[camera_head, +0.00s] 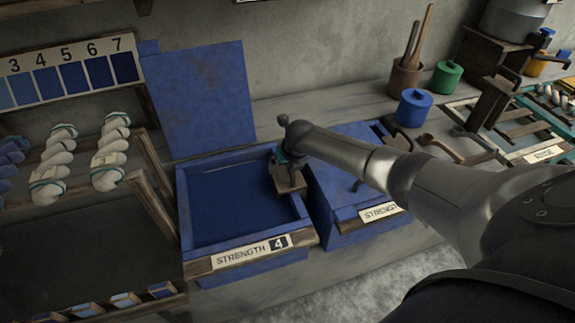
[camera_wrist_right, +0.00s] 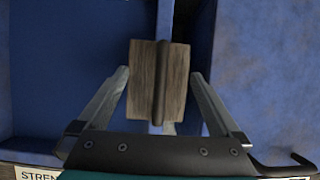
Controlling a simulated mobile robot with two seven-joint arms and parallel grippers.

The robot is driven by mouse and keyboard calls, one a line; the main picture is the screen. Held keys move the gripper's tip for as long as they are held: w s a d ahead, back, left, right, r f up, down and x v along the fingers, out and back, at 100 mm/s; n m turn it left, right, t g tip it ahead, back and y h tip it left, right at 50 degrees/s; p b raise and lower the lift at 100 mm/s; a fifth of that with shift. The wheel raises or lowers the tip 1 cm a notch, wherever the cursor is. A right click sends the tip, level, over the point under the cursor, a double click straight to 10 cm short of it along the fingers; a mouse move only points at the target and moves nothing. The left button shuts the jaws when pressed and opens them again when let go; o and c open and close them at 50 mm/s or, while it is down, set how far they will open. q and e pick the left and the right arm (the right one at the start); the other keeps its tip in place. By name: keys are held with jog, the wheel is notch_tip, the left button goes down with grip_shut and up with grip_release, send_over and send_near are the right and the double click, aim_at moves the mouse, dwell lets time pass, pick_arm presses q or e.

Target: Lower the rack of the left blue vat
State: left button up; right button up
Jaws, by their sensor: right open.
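The left blue vat (camera_head: 183,221) stands open, its blue lid (camera_head: 197,98) raised behind it. Its front label reads STRENGTH 4, and dark blue liquid (camera_head: 235,205) shows inside. A small wooden block (camera_head: 288,184) with a dark ridge is at the vat's right side; it looks like part of the rack, whose remainder I cannot make out. My right gripper (camera_head: 287,166) is over this block. In the right wrist view, the open fingers (camera_wrist_right: 160,76) lie on either side of the wooden block (camera_wrist_right: 145,82), with gaps showing. My left gripper is not in view.
A closed blue vat (camera_head: 333,231) stands close on the right, under my right arm. White twisted skeins (camera_head: 110,150) hang on a wooden rack at left, below a numbered blue shade card (camera_head: 70,78). Blue and green pots (camera_head: 446,78) stand behind.

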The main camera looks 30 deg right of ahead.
notch_tip(320, 180, up, 7)
jog(key=p, duration=0.6)
jog(key=shift+r, duration=0.1)
